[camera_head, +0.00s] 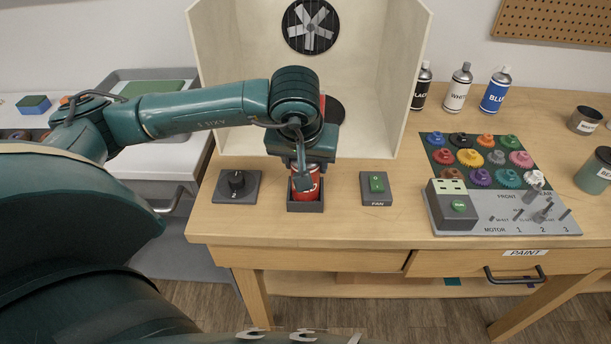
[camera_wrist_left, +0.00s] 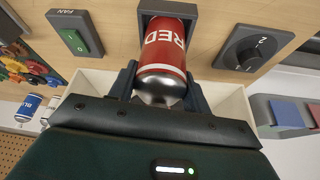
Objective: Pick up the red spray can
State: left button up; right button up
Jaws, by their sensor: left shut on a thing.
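The red spray can (camera_head: 306,186) stands in a small dark square holder (camera_head: 305,206) near the front edge of the wooden table. In the left wrist view the can (camera_wrist_left: 166,48) shows the letters RED and its silver top. My left gripper (camera_head: 304,172) reaches down over the can from above. In the left wrist view its fingers (camera_wrist_left: 162,88) are on both sides of the can near its top, shut on it. The can's base is inside the holder (camera_wrist_left: 168,8). My right gripper is not in view.
A dark knob box (camera_head: 237,186) stands left of the holder and a green FAN switch (camera_head: 377,188) right of it. A pale spray booth (camera_head: 376,75) is behind. Black, white and blue cans (camera_head: 495,90) stand back right, behind a gear board (camera_head: 490,185).

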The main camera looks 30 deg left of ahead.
pick_arm(q)
jog(key=shift+c, duration=1.1)
